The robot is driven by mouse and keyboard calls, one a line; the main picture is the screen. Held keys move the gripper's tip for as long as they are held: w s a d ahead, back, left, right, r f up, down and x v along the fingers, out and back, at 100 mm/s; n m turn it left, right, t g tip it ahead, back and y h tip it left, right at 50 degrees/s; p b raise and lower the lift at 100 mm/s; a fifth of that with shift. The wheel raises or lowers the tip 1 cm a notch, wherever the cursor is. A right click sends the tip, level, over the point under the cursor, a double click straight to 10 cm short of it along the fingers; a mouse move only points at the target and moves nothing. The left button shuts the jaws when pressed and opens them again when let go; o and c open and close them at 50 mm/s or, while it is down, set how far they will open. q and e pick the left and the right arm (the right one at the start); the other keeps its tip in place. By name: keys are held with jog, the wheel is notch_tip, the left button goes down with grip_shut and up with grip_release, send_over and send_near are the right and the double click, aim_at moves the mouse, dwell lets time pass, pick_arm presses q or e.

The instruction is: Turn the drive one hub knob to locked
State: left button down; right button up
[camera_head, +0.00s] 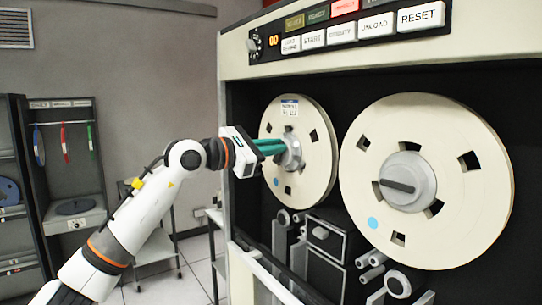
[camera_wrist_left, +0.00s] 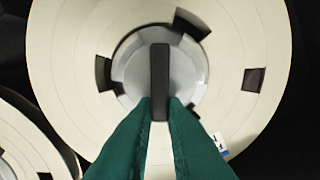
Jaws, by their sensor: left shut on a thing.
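The tape drive has two cream reels on its black front. My left gripper (camera_head: 281,147) reaches the hub (camera_head: 293,158) of the left reel (camera_head: 318,145) with its green fingers. In the left wrist view the hub knob (camera_wrist_left: 160,72) is a dark upright bar on a grey round hub (camera_wrist_left: 127,72). My left fingertips (camera_wrist_left: 161,104) are shut on the lower part of this bar, one on each side. In the head view the fingers mostly hide that knob. The right reel (camera_head: 476,205) has its own grey hub with a dark, nearly level bar (camera_head: 397,186). My right gripper is not in view.
A button panel (camera_head: 340,33) with a lit red button (camera_head: 344,7) runs above the reels. Rollers and a tape head block (camera_head: 325,238) sit below them. A dark cabinet (camera_head: 70,165) and a small cart (camera_head: 155,248) stand at the left.

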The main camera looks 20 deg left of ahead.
pick_arm(q)
jog(key=m+b, duration=0.1)
jog(key=m, duration=0.2)
jog(key=f+m+b, duration=0.1)
jog(key=m, duration=0.2)
jog(key=m+b, duration=0.2)
jog(key=m, duration=0.1)
jog(key=shift+s+d+f, duration=0.2)
jog(key=shift+s+d, duration=0.1)
jog(key=shift+d, duration=0.1)
jog(key=shift+f+m+b, duration=0.25)
jog(key=shift+m+b, duration=0.25)
jog(key=shift+m, duration=1.2)
jog(key=c, duration=1.5)
grip_release()
jog(key=shift+o, duration=0.2)
